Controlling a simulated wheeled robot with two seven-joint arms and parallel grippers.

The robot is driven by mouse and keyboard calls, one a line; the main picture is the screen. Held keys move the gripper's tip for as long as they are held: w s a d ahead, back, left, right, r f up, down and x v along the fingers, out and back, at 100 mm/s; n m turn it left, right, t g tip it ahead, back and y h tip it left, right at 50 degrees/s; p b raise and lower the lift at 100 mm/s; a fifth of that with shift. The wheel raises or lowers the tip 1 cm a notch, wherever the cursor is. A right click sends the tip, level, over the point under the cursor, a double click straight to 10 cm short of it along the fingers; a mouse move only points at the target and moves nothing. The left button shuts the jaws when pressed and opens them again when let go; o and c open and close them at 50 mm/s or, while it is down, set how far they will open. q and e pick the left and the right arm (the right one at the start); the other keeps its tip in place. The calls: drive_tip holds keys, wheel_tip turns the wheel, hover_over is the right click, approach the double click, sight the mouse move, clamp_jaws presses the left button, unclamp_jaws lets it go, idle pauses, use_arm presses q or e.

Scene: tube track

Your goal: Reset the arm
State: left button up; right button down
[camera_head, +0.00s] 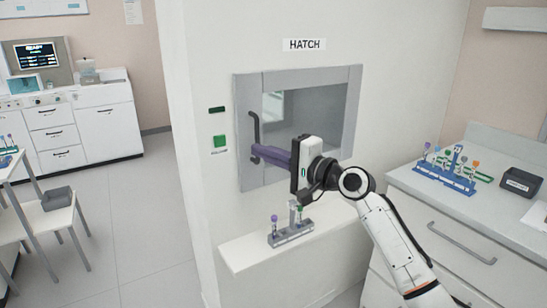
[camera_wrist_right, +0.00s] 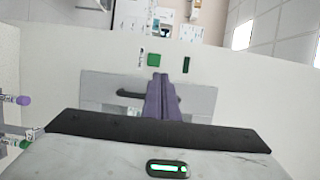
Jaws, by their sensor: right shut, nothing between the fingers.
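My right gripper (camera_head: 256,152) is in front of the grey-framed hatch (camera_head: 354,100). Its purple fingers are shut and empty, pointing left towards the dark hatch handle (camera_head: 252,128). The fingertips overlap the lower part of the handle in the head view; I cannot tell whether they touch it. In the right wrist view the closed fingers (camera_wrist_right: 161,78) cross the middle of the hatch, with the handle (camera_wrist_right: 129,94) beside them. The hatch looks closed, with a window in it. My left gripper is in neither view.
Below the hatch, a ledge (camera_head: 245,250) carries a small grey rack (camera_head: 291,234) with purple- and green-capped tubes, close under my right gripper. A counter (camera_head: 410,183) at right holds a blue rack (camera_head: 443,180) of tubes and a dark box (camera_head: 521,182). Open floor lies at left.

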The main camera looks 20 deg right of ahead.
drive_tip(key=s+a+f+n+g+h, duration=0.15)
drive_tip(key=s+f, duration=0.35)
drive_tip(key=f, duration=0.5)
drive_tip(key=s+a+f+n+g+h, duration=0.1)
drive_tip(key=s+f+n, duration=0.1)
drive_tip(key=s+f, duration=0.6)
drive_tip(key=s+a+f+n+g+h, duration=0.1)
drive_tip(key=s+f+n, duration=0.15)
drive_tip(key=f, duration=0.95)
drive_tip(key=s+a+f+n+g, duration=0.1)
drive_tip(key=s+f+n, duration=0.1)
drive_tip(key=s+f, duration=0.3)
drive_tip(key=s+a+f+n+g+h, duration=0.1)
drive_tip(key=s+f+n, duration=0.2)
drive_tip(key=s, duration=0.8)
drive_tip(key=s+a+f+n+g+h, duration=0.1)
drive_tip(key=s+f+n, duration=0.2)
drive_tip(key=s+f, duration=0.4)
drive_tip(key=shift+s+a+f+g, duration=0.15)
drive_tip(key=shift+s+a+g, duration=0.2)
drive_tip(key=shift+s, duration=0.7)
drive_tip(key=shift+h, duration=0.25)
